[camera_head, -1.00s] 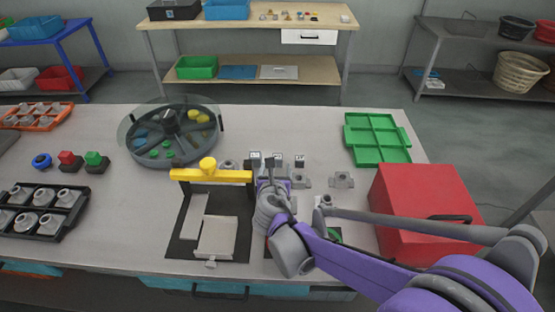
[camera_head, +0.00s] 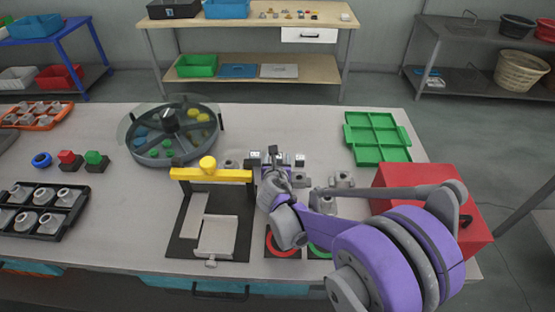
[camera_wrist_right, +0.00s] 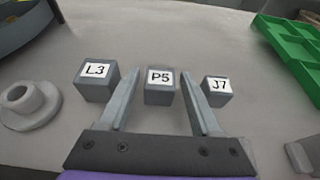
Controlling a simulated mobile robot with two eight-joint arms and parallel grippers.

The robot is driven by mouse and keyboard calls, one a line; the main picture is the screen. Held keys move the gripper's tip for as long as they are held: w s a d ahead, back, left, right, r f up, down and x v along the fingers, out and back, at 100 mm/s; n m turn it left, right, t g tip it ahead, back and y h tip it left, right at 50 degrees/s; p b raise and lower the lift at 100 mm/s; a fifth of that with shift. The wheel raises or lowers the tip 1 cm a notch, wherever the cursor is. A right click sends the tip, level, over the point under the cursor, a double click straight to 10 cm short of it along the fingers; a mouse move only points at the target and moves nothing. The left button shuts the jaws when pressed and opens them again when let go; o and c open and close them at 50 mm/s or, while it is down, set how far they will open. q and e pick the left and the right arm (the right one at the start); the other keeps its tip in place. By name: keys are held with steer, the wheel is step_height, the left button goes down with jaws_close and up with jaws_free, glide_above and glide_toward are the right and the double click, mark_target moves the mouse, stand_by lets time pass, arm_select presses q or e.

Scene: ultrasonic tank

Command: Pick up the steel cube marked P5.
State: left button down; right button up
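The steel cube marked P5 (camera_wrist_right: 159,87) stands on the table between the cubes marked L3 (camera_wrist_right: 97,82) and J7 (camera_wrist_right: 217,91). My right gripper (camera_wrist_right: 159,78) is open. Its two fingers stand on either side of the P5 cube, with a visible gap at each side. In the head view the right gripper (camera_head: 275,160) is at the row of cubes and partly hides it; the L3 cube (camera_head: 254,157) and J7 cube (camera_head: 300,159) show to its left and right. My left gripper is not in view.
A flanged grey part (camera_wrist_right: 32,104) lies left of the L3 cube. A green divided tray (camera_head: 378,155) is at the back right, and a red box (camera_head: 400,178) is at the right. A yellow-barred fixture (camera_head: 212,174) stands left of my arm. A round covered carousel (camera_head: 172,150) is farther left.

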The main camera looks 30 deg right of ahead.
jaws_close()
steer(key=shift+r, duration=0.15)
